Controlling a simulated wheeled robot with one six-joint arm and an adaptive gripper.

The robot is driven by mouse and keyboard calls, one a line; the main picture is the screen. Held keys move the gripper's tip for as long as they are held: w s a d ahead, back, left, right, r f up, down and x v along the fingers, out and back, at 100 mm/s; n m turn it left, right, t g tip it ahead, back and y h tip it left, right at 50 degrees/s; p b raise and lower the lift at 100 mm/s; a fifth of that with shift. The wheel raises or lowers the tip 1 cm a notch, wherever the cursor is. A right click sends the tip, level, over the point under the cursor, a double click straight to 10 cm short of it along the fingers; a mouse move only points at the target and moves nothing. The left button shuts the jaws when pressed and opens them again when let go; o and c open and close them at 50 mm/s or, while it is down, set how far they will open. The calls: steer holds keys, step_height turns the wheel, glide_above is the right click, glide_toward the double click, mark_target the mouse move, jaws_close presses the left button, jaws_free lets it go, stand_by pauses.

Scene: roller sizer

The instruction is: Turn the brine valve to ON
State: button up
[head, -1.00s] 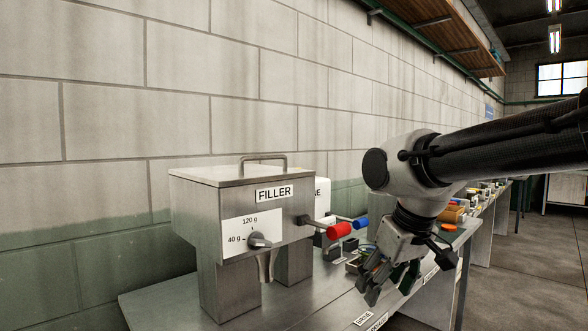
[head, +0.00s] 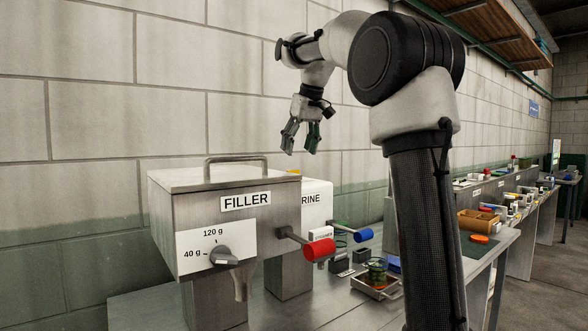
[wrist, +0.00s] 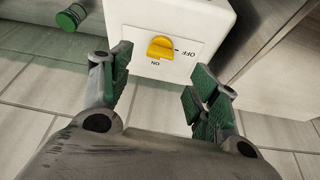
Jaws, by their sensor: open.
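The brine unit is a white box (head: 317,195), partly hidden behind the filler in the head view, with "RINE" readable on it. The wrist view shows its white face (wrist: 190,20) with a yellow valve knob (wrist: 160,47) and upside-down ON and OFF labels. The knob's bar lies sideways, in line with the mark beside OFF. A bit of yellow (head: 296,172) shows at the box's top in the head view. My gripper (head: 301,150) is open and empty above the box, fingers down. In the wrist view my gripper (wrist: 158,80) has the knob between and beyond its fingertips, apart from them.
The steel filler (head: 225,225) with its top handle stands left of the box. A red-ended lever (head: 318,249) and a blue-ended one (head: 363,235) stick out over the bench. A green-ended part (wrist: 70,18) is near the box. The wall (head: 100,110) is behind.

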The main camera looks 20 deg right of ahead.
steer(key=x, duration=0.7)
steer(key=shift+w+f, duration=0.2)
steer(key=c, duration=1)
